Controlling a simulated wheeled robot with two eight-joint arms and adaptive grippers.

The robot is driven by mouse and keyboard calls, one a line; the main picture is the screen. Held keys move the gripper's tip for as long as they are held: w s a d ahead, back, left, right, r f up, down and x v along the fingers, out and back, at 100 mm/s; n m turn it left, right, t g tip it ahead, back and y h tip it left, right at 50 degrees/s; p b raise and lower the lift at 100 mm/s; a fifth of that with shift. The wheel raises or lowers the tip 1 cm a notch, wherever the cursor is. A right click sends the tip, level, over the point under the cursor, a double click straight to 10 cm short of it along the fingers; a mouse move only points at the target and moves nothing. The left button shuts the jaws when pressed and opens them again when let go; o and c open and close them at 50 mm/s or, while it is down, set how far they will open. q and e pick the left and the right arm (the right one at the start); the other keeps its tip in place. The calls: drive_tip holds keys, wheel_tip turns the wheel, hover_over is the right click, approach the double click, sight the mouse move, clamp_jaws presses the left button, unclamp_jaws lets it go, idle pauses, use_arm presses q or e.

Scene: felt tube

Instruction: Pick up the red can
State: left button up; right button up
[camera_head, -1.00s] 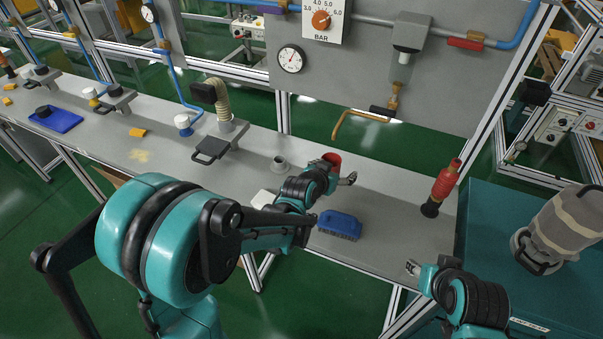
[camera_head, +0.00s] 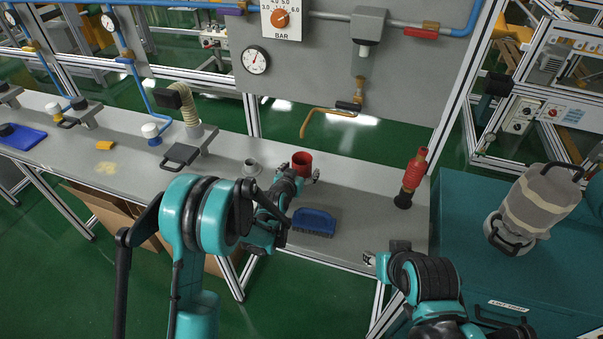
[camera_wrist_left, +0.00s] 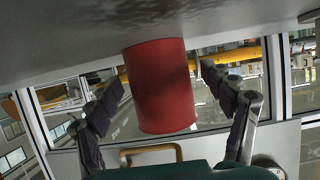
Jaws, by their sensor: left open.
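The red can (camera_head: 302,164) stands upright on the grey bench, towards its back edge. My left gripper (camera_head: 298,175) is at the can, on its near side, with the fingers open. In the left wrist view, which shows the bench at the top, the can (camera_wrist_left: 161,86) appears between the two dark fingers (camera_wrist_left: 168,104), with a visible gap on each side. The can is not gripped. My right gripper (camera_head: 369,258) is by the front edge of the bench, away from the can; its fingers are too small to judge.
A blue brush (camera_head: 314,222) lies on the bench near my left gripper. A red and black bottle-like tool (camera_head: 413,178) stands to the right. A small grey ring-shaped fitting (camera_head: 252,167) is left of the can.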

use_arm(q)
drive_tip(key=shift+w+d+f, duration=0.2)
drive_tip(key=shift+w+f, duration=0.05)
drive_tip(key=shift+w, duration=0.35)
drive_tip(key=c, duration=1.4)
drive_tip(key=shift+r, duration=0.1)
